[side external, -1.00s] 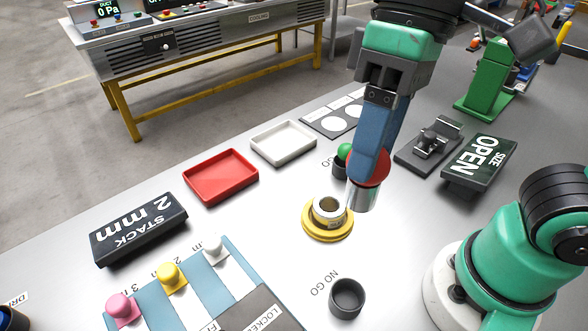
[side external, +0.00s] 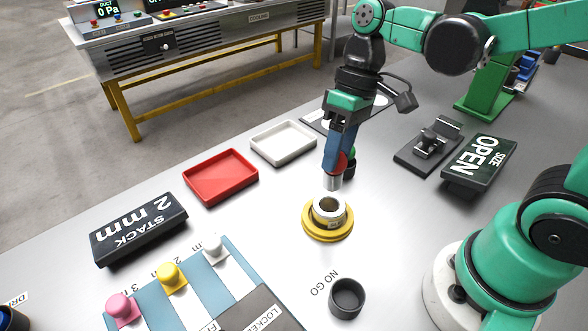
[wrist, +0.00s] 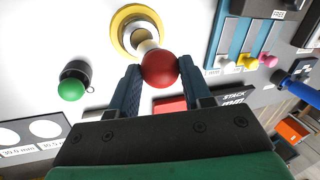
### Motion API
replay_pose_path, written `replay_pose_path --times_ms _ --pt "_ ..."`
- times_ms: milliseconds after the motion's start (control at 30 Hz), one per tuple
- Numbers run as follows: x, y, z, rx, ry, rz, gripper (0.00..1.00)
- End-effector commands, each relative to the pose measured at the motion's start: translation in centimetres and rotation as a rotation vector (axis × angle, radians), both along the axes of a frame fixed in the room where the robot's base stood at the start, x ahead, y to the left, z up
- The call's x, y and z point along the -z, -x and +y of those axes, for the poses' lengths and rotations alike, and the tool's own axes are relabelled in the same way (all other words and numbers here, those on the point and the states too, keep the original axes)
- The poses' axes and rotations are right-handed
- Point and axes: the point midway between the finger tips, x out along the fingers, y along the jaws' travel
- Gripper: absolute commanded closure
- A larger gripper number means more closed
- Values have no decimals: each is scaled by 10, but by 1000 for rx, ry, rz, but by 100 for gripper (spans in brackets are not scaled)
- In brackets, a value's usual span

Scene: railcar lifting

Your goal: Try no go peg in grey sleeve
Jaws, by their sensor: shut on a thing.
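My gripper (side external: 338,150) is shut on the red-headed no go peg (side external: 340,163), which hangs upright with its silver end down. In the wrist view the peg's red ball (wrist: 160,68) sits between the two blue fingers. The grey sleeve (side external: 329,208) stands in a yellow round base on the table, its bore open upward. In the side view the peg's tip appears just above the sleeve's rim, with a small gap. In the wrist view the peg partly covers the sleeve; the yellow base (wrist: 121,26) shows around it. Exact alignment is unclear.
The empty NO GO holder (side external: 347,297) stands in front. The green-headed peg (side external: 350,165) in its holder is close behind my gripper. A red tray (side external: 221,176) and white tray (side external: 283,142) lie left. The OPEN sign (side external: 480,164) is right.

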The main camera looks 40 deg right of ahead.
Motion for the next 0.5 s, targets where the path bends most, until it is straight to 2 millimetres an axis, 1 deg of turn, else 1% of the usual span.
replay_pose_path --times_ms 100,300,500 --pt "11 0 0 0 0 0 100" --pt "27 0 0 0 0 0 100" --pt "36 0 0 0 0 0 100"
